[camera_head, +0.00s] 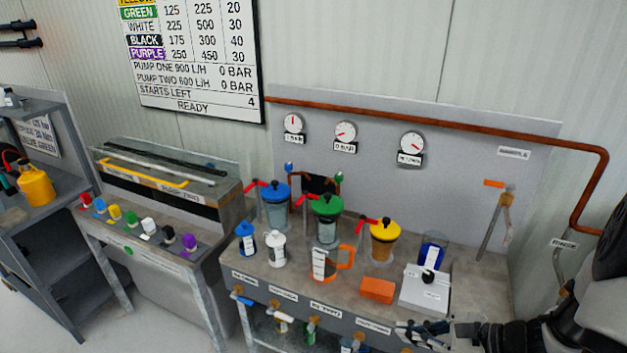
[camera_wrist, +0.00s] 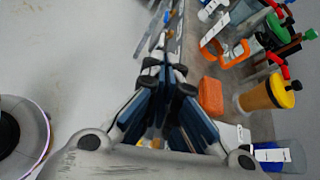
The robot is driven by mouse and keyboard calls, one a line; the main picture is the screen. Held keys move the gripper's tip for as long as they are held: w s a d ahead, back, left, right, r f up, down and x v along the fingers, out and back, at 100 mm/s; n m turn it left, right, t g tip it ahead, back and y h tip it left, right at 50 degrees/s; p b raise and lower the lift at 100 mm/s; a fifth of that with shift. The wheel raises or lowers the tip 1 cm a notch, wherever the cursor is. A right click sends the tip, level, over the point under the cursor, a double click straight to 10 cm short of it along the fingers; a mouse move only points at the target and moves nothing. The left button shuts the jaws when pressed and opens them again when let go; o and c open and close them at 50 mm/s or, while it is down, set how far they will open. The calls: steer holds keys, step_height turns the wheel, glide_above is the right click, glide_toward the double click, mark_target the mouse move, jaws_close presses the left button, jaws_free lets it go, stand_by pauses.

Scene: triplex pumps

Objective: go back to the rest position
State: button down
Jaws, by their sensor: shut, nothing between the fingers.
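My gripper (camera_head: 408,328) is at the lower right of the head view, beside the front edge of the pump bench (camera_head: 470,283). In the wrist view my gripper (camera_wrist: 163,70) has its fingertips together with nothing between them. My arm comes in from the right edge of the head view. The gripper is close to the white box with a black knob (camera_head: 425,290), in front of it. The orange block (camera_head: 377,290) stands on the bench just left of that box, and shows right of my fingers in the wrist view (camera_wrist: 211,96).
The bench bears blue (camera_head: 275,212), green (camera_head: 326,222) and yellow-lidded (camera_head: 384,240) pumps, an orange-handled jug (camera_head: 324,264), and small bottles. Labelled taps line its front. A row of coloured knobs (camera_head: 147,226) stands on the left bench. Bare floor shows at lower left.

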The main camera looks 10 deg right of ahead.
steer(key=s+a+r+n+g+h, duration=0.2)
steer(key=s+a+r+n+g, duration=0.15)
steer(key=a+r+n, duration=0.2)
steer(key=s+a+r+n+g+h, duration=0.1)
steer(key=s+a+r+n+g, duration=0.2)
steer(key=s+a+r+n, duration=0.25)
steer(key=s+r+n+t+h, duration=0.3)
steer(key=s+r+n+h, duration=0.2)
steer(key=n, duration=0.6)
steer(key=shift+s+a+r+t+h, duration=0.4)
steer(key=shift+r+h, duration=0.3)
steer(key=shift+r, duration=0.25)
steer(key=shift+d, duration=0.2)
